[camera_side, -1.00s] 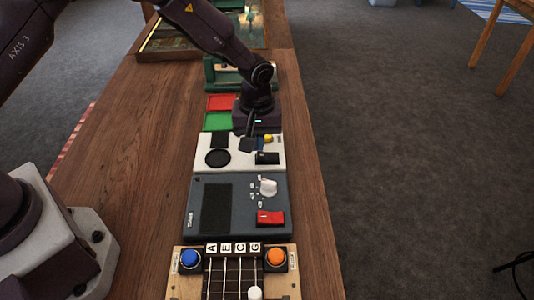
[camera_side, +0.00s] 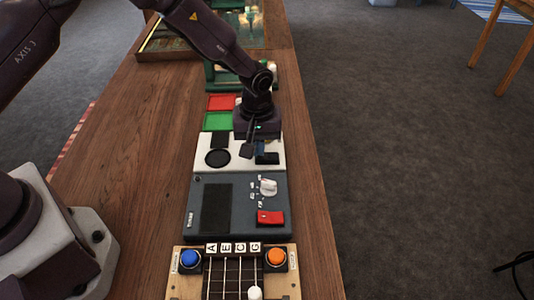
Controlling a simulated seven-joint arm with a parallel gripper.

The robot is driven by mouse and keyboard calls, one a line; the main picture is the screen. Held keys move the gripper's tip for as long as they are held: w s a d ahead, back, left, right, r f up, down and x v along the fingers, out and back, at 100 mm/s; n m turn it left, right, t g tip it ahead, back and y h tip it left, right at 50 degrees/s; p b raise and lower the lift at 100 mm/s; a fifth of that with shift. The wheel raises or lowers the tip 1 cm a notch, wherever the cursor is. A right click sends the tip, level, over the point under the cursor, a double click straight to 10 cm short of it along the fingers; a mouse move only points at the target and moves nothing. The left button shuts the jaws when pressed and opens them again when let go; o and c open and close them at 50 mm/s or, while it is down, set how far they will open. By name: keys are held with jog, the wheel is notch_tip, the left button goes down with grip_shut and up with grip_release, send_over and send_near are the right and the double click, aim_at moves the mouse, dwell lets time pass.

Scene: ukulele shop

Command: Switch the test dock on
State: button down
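A white panel (camera_side: 237,165) lies on the wooden bench with a black round pad (camera_side: 217,157) and a black rocker-like switch (camera_side: 268,158). Nearer the camera is a dark grey unit (camera_side: 238,228) with a red rocker switch (camera_side: 270,217), a whitish knob (camera_side: 268,187) and a dark screen area. No readable label tells me which of these is the test dock. My gripper (camera_side: 254,151) points down over the white panel, with a dark finger just left of the black switch. I cannot tell whether it touches the switch. The finger gap is unclear.
A wooden board with strings, a blue button (camera_side: 190,259) and an orange button (camera_side: 275,257) stands nearest. A red tray (camera_side: 221,102) and a green tray (camera_side: 217,121) lie behind the white panel. The bench left of the units is clear.

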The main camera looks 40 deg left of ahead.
jog(key=shift+f, duration=0.5)
jog(key=shift+r, duration=3.55)
jog(key=shift+m, duration=0.4)
jog(key=shift+s+a+f+m+g, duration=0.15)
jog(key=shift+s+f+m, duration=0.15)
jog(key=shift+s, duration=0.15)
jog(key=shift+s+f+m+g, duration=0.15)
jog(key=shift+s+m, duration=0.15)
jog(key=shift+s, duration=0.15)
jog(key=s+a+r+m+t, duration=0.3)
jog(key=s+a+r, duration=0.1)
jog(key=s+r, duration=0.8)
jog(key=s+a+r+m+t, duration=0.3)
jog(key=s+a+r+m, duration=0.1)
jog(key=s+r, duration=0.7)
notch_tip(320, 180, up, 2)
jog(key=shift+s+a, duration=0.35)
jog(key=shift+a, duration=0.35)
